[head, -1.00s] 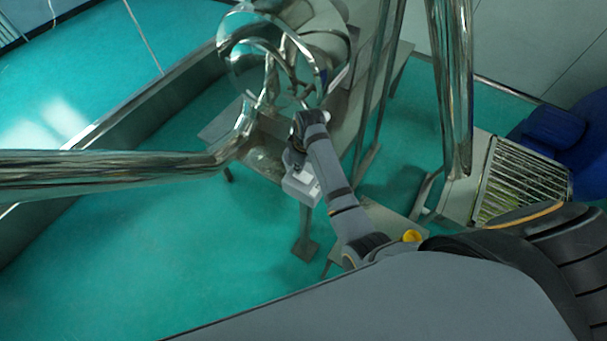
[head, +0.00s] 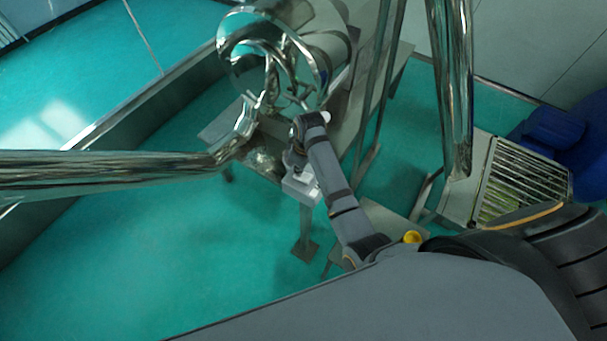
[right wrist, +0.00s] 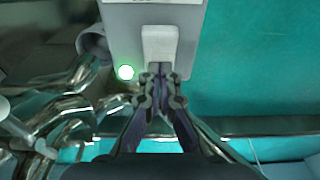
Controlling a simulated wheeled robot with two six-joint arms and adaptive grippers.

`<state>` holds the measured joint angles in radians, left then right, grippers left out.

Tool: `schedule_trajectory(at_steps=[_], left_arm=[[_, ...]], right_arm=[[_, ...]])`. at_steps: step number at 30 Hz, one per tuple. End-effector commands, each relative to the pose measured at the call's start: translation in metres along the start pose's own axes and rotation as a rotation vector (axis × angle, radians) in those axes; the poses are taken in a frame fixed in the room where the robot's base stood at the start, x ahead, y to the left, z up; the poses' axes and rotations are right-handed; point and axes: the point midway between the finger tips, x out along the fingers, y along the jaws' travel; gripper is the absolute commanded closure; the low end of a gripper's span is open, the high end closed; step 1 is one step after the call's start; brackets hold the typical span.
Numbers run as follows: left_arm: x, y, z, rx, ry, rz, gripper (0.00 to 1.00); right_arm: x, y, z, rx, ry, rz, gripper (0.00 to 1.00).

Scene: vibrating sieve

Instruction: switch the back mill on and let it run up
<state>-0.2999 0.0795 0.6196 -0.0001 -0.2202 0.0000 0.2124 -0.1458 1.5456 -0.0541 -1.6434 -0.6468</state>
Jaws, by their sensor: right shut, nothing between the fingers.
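The polished steel mill (head: 232,72) with its round open mouth stands at the top centre of the head view. A small pale grey switch box (head: 300,190) is on a post just in front of it. In the right wrist view the box (right wrist: 120,35) has a white switch piece (right wrist: 160,45) and a green lamp (right wrist: 126,72) that is lit. My right gripper (right wrist: 160,78) is shut and empty, its tips at the lower end of the white piece; I cannot tell whether they touch. In the head view my right gripper (head: 293,162) is beside the box. My left gripper is not in view.
A thick shiny pipe (head: 100,170) crosses the left side, and an upright pipe (head: 455,90) stands right of centre. A slatted metal tray (head: 520,183) and a blue object (head: 590,145) are at the right. Green floor (head: 180,250) is open at lower left.

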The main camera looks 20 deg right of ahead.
Motion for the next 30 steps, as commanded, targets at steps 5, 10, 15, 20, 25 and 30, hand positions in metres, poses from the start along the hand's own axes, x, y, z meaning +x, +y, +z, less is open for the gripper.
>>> schedule_trajectory(at_steps=[5, 10, 15, 20, 25, 30], left_arm=[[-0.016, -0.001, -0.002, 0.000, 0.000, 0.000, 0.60], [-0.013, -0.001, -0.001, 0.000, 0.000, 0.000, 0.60], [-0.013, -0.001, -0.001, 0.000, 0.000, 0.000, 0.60], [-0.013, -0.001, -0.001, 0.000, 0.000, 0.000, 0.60], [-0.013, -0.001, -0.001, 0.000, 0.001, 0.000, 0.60], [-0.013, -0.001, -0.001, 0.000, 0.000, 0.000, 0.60]], right_arm=[[-0.023, 0.001, -0.004, 0.000, 0.004, 0.003, 1.00], [-0.035, 0.001, -0.007, 0.000, 0.005, 0.003, 1.00], [-0.051, 0.001, -0.009, 0.000, 0.005, 0.003, 1.00], [-0.063, 0.001, -0.011, 0.000, 0.005, 0.002, 1.00], [-0.066, 0.000, -0.011, 0.000, 0.004, 0.001, 1.00], [-0.066, 0.000, -0.011, 0.000, 0.004, 0.001, 1.00]])
